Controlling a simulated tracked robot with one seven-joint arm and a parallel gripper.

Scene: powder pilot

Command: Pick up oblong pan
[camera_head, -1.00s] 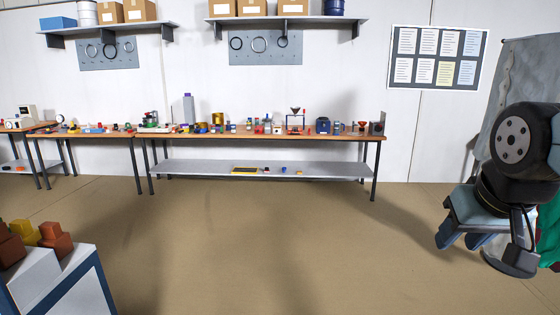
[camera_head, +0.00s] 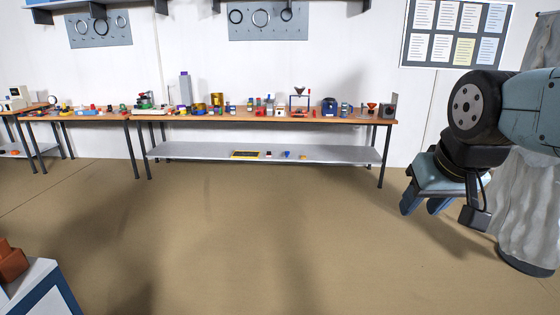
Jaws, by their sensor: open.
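My gripper (camera_head: 424,206) hangs at the right of the view, open and empty, with its fingers pointing down over the floor. It is well apart from the workbench (camera_head: 320,121) by the far wall. Many small items stand on the bench top, too small to tell apart clearly. I cannot tell for sure which thing is the oblong pan. A flat, dark, oblong thing with yellow edging (camera_head: 245,154) lies on the bench's lower shelf (camera_head: 200,153).
A white and blue stand (camera_head: 38,285) with reddish-brown blocks (camera_head: 10,262) is at the lower left. A grey draped column (camera_head: 525,210) stands at the right behind my arm. A second bench (camera_head: 80,117) adjoins on the left. The floor between me and the benches is clear.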

